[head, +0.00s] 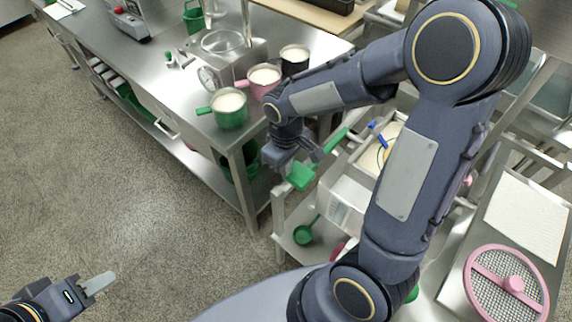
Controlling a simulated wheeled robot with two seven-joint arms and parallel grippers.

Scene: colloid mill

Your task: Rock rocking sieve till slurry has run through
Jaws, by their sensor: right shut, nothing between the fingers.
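A round pink-rimmed sieve (473,277) with wire mesh, a crossbar and a central knob lies at the lower right. I cannot tell whether it is the rocking sieve or whether slurry is in it. My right gripper (305,160) points down beside a green-handled item (300,177), far to the left of the pink sieve. It is shut with nothing between its fingers; whether it touches the green item is unclear. My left gripper (99,283) is over the floor at the lower left, away from everything; its finger gap does not show.
A steel bench (160,78) at the left holds a green pot (229,110), a pink pot (264,80) and a dark pot (295,58) of pale liquid. A green scoop (306,231) sits low on the cart. A white sheet (523,220) lies behind the sieve. My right arm hides the middle.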

